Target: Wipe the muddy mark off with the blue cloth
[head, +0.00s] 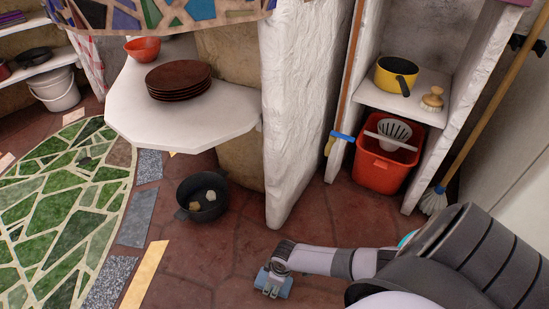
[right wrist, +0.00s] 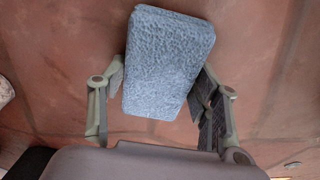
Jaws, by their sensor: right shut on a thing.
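My right gripper (head: 272,286) is low over the red-brown tiled floor at the bottom of the head view. It is shut on the blue cloth (right wrist: 168,55), a thick, block-shaped pad. In the right wrist view the cloth sits between the two fingers and extends beyond their tips, with the floor behind it. In the head view only small blue parts of it show around the gripper. I cannot tell whether the cloth touches the floor. I cannot make out a muddy mark in either view; the arm or cloth may hide it. My left gripper is not in view.
A dark pot (head: 202,212) stands on the floor left of the gripper. A white plastered wall end (head: 292,130) rises behind it. A red bucket (head: 372,176) and a mop (head: 480,115) are to the right. Floor between pot and gripper is clear.

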